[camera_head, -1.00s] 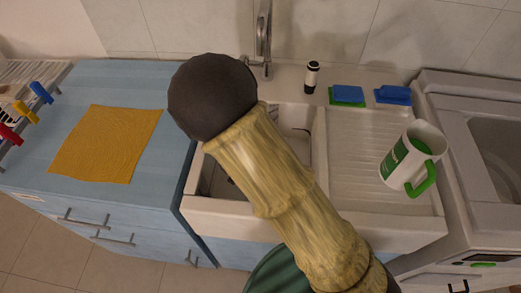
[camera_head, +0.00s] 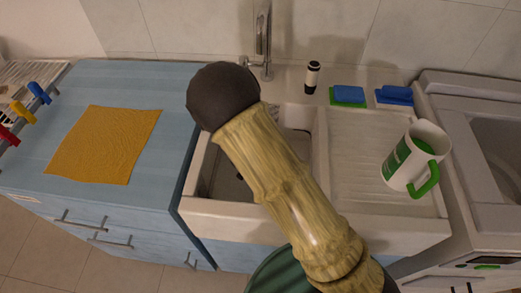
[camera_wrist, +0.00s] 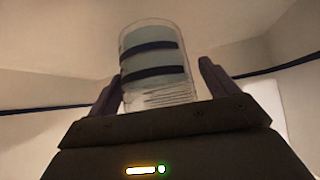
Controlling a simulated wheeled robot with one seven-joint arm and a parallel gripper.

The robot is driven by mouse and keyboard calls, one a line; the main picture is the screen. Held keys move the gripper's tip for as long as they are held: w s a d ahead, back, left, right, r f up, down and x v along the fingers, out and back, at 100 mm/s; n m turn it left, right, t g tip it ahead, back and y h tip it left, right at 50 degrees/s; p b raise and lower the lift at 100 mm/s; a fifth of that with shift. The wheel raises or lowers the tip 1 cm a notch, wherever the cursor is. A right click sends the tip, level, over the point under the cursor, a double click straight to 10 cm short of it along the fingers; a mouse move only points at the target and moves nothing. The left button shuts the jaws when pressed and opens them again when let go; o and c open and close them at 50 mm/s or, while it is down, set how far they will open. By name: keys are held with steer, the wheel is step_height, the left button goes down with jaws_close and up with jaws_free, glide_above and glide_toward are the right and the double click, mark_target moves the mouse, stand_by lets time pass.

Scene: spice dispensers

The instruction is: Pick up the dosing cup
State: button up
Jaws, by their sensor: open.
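A clear cylinder with two dark bands (camera_wrist: 152,56), which looks like the dosing cup, stands between the fingers of my gripper (camera_wrist: 163,80) in the wrist view. One finger is on each side of it. The left finger is close to its wall, and a gap shows at the right finger. My gripper is open. Whether either finger touches the cylinder I cannot tell. In the head view my arm covers part of the sink, and neither my gripper nor this cylinder can be made out there.
The white sink (camera_head: 330,215) has a tap (camera_head: 263,40) behind it. A white mug with a green handle (camera_head: 414,157) stands on the drainboard. A small black-and-white bottle (camera_head: 312,77) and two sponges (camera_head: 348,95) (camera_head: 394,95) are at the back. An orange cloth (camera_head: 103,145) lies on the blue counter (camera_head: 150,85).

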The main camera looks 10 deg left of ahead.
steer(key=shift+c, duration=0.5)
steer(key=c, duration=1.2)
steer(key=shift+r, duration=0.25)
step_height(320, 180, up, 10)
steer(key=p, duration=0.2)
steer(key=shift+f+p, duration=0.25)
steer(key=shift+p, duration=0.1)
stand_by(0.4)
